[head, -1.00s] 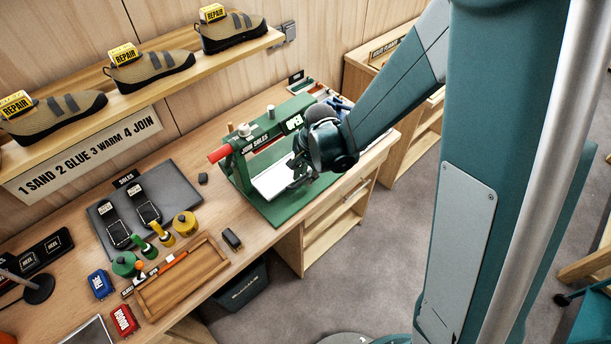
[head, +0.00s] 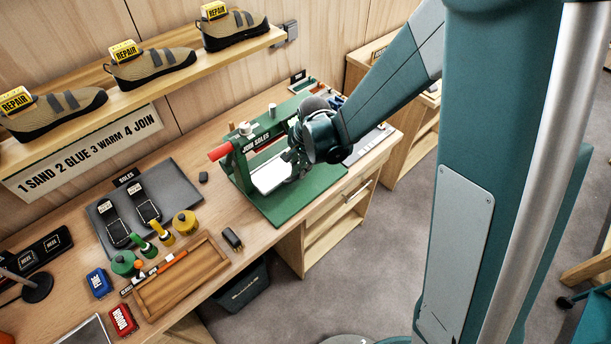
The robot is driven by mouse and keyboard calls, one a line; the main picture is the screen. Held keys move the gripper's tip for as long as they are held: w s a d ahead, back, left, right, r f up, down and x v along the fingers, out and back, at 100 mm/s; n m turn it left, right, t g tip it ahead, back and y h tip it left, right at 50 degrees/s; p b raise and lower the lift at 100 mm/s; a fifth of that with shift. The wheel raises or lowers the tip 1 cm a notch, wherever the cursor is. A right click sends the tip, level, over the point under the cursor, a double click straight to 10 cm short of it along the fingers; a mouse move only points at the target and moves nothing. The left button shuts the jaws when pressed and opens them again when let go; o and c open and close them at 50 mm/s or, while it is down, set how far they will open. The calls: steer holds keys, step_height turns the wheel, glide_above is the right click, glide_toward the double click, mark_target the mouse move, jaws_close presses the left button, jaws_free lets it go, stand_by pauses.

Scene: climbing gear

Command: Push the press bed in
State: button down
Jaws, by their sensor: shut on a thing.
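The green press (head: 240,162) stands on the workbench, with a red-ended handle at its left and "JOIN SOLES" on its top beam. Its white press bed (head: 271,178) shows under the beam, partly hidden by my gripper. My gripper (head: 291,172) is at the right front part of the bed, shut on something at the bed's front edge. The wrist hides the exact grip, but it appears to be the bed's front. The green base plate (head: 300,207) lies bare in front of the bed.
A wooden tray (head: 183,278), glue pots and a small dark block (head: 232,239) lie left of the press. A grey mat (head: 182,186) with two soles lies behind them. Shoes tagged "REPAIR" stand on the shelf (head: 160,78) above.

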steer(key=shift+w, duration=0.1)
steer(key=c, duration=2.6)
jaws_free()
steer(key=shift+o, duration=0.2)
steer(key=shift+r, duration=0.2)
step_height(320, 180, up, 11)
steer(key=s+d, duration=0.1)
steer(key=shift+s+d+r, duration=0.2)
steer(key=shift+s+d, duration=0.05)
steer(key=shift+s, duration=0.05)
